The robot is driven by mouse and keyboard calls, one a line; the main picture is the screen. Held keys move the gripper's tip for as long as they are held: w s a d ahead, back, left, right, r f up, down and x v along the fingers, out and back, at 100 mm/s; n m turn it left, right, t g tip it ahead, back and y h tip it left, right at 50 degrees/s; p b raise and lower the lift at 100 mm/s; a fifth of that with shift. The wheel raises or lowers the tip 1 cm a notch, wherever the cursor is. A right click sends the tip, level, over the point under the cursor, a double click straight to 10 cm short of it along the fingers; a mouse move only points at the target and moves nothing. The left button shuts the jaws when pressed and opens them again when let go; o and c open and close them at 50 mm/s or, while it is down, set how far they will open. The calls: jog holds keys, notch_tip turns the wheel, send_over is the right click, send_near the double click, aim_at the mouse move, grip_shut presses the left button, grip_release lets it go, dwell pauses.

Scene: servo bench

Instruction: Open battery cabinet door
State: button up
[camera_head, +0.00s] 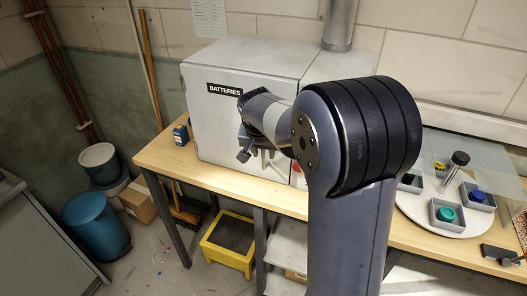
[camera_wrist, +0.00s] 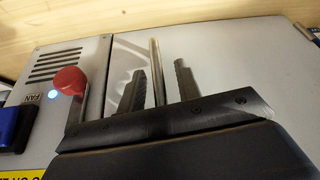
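The grey-white battery cabinet (camera_head: 215,120), labelled BATTERIES, stands on the wooden bench. Its door looks shut. My gripper (camera_head: 258,156) is in front of the door, and my arm hides part of the cabinet front. In the wrist view the door face (camera_wrist: 240,65) fills the right side. A slim metal bar handle (camera_wrist: 155,60) stands between the two fingers of my gripper (camera_wrist: 160,72). The fingers are apart, with a visible gap on each side of the bar. Whether the bar reaches the palm is hidden.
Left of the door in the wrist view is a panel with a red knob (camera_wrist: 70,80), a vent, a lit blue lamp (camera_wrist: 52,94) and a blue part (camera_wrist: 15,125). A small blue box (camera_head: 181,134) stands left of the cabinet. A round tray (camera_head: 425,222) holds containers at right.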

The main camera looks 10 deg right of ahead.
jog(key=shift+w+d+f, duration=0.1)
jog(key=shift+f, duration=0.3)
jog(key=shift+c, duration=0.2)
grip_shut()
